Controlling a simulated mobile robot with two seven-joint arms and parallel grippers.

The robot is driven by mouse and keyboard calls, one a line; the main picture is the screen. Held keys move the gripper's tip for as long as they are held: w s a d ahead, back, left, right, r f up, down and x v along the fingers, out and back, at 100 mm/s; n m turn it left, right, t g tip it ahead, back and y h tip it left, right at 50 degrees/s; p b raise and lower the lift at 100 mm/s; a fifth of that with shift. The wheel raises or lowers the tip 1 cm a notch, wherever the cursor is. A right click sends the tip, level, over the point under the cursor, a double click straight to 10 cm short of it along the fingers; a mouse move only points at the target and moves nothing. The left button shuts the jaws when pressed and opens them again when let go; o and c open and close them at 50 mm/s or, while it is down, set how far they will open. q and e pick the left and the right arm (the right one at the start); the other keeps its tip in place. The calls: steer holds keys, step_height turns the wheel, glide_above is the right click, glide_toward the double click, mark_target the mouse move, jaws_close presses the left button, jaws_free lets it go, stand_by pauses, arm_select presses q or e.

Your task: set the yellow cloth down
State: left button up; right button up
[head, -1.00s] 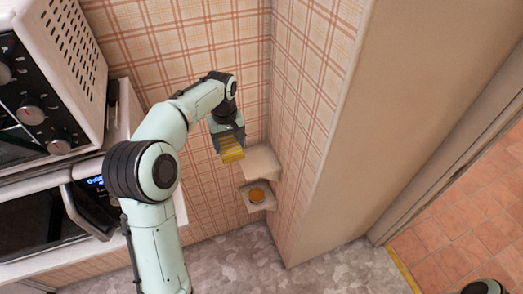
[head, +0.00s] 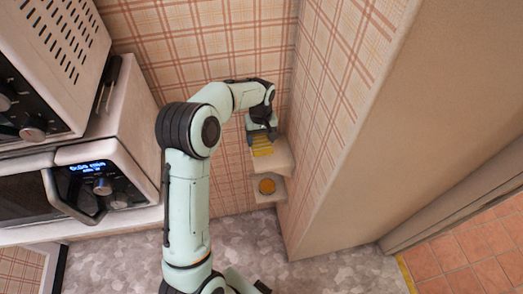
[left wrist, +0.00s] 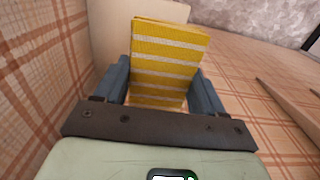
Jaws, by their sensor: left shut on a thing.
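The yellow cloth (head: 262,146) has white stripes and is folded into a block. My left gripper (head: 261,133) is shut on it. In the left wrist view the cloth (left wrist: 167,65) sits between the two blue fingers of the gripper (left wrist: 165,90). In the head view the cloth shows at the upper corner shelf (head: 282,160), over its left part. I cannot tell whether it touches the shelf. My right gripper is not in view.
A lower corner shelf (head: 262,197) holds a round orange-brown item (head: 267,186). Plaid walls (head: 220,60) meet behind the shelves.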

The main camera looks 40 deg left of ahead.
mark_target(261, 139)
arm_select(q)
steer(key=shift+f, duration=3.6)
steer(key=shift+f, duration=0.1)
steer(key=o, duration=0.9)
steer(key=shift+o, duration=0.2)
step_height(261, 139, up, 12)
steer(key=shift+w+r, duration=0.1)
steer(key=shift+r, duration=0.05)
